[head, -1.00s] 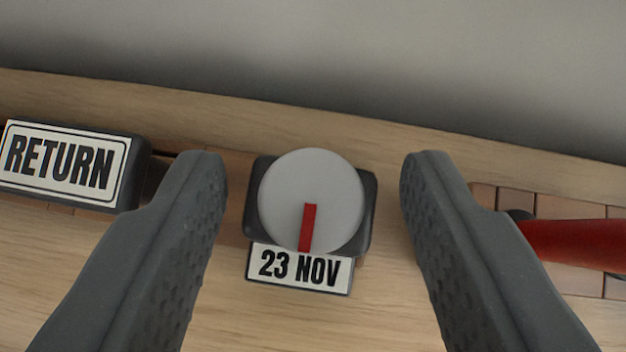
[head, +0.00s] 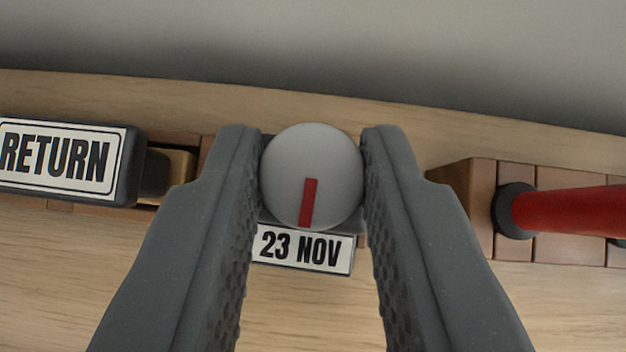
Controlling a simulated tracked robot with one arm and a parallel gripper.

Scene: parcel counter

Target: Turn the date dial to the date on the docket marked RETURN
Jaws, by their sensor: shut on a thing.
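The date dial (head: 335,175) is a round pale grey knob on a dark base. Its red pointer mark (head: 308,203) points down, tilted slightly left at its lower end. A label (head: 300,249) below it reads 23 NOV. My gripper (head: 314,150) is shut on the dial, one finger at each side. The fingers hide the sides of the dark base. A dark block with a label reading RETURN (head: 55,158) is at the left, cut by the picture's edge. No docket with a date beside that word shows in this view.
A red cylindrical handle (head: 570,211) with a dark end lies at the right, over brownish wooden blocks (head: 477,195). A brass-coloured piece (head: 179,166) shows beside the RETURN block. The light wooden counter (head: 60,270) is bare in front. A grey surface lies behind it.

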